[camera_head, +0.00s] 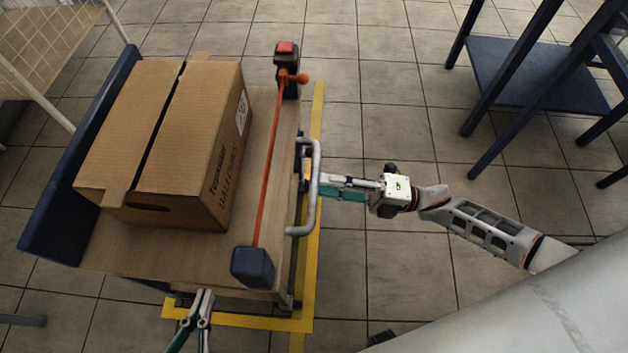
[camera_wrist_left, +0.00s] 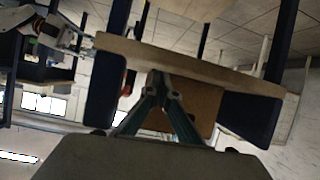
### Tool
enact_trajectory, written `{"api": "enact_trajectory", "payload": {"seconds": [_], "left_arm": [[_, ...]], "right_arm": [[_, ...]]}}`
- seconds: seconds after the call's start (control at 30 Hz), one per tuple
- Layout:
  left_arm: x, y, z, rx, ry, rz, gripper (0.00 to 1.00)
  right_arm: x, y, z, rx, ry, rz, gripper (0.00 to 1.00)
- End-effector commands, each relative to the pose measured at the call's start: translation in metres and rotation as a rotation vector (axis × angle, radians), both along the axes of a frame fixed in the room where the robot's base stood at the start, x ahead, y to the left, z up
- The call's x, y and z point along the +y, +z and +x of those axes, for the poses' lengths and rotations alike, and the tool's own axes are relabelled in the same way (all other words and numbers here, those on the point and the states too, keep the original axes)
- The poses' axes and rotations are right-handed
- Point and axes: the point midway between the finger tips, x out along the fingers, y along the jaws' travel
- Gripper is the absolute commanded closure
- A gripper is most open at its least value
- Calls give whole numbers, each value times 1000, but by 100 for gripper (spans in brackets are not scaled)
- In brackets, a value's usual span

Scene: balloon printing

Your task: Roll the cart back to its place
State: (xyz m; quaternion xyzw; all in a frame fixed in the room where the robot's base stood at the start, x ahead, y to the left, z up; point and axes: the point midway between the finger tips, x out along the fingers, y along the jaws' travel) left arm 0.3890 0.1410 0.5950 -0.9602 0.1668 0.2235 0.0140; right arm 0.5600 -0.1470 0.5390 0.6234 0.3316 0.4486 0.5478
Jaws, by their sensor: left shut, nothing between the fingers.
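The cart (camera_head: 140,246) has a wooden deck, a dark blue end panel on the left and a grey handle (camera_head: 303,231) on its right side. A cardboard box (camera_head: 205,130) sits on the deck. My right gripper (camera_head: 318,187) reaches in from the right and its fingers meet the handle; whether they close around the bar is unclear. My left gripper (camera_head: 206,296) is shut and empty, low at the cart's near edge. In the left wrist view its fingertips (camera_wrist_left: 158,82) show close to the cart's board (camera_wrist_left: 185,62), without visible grip.
Yellow floor tape (camera_head: 308,285) runs along the cart's right and near sides. An orange strap (camera_head: 268,170) spans two posts on the cart's right edge. A blue table frame (camera_head: 520,80) stands at the upper right. Tiled floor between is clear, apart from my right arm.

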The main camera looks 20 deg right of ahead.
Motion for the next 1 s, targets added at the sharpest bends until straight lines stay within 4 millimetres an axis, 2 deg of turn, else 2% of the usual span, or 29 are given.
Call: {"api": "enact_trajectory", "payload": {"seconds": [0.2, 0.57, 0.6, 0.7, 1.0], "left_arm": [[1, -1, -1, 2, -1, 5, 100], [1, -2, -1, 4, -2, 7, 100], [1, -2, -1, 5, -2, 7, 100], [1, -2, -1, 5, -1, 6, 100], [1, -3, -2, 7, -2, 5, 100]], "right_arm": [[24, 5, 10, 0, 0, 0, 70], [30, 5, 12, 3, 0, 0, 70], [30, 5, 12, 3, 0, 0, 75], [30, 5, 12, 3, 0, 0, 100], [30, 5, 12, 3, 0, 0, 100]]}}
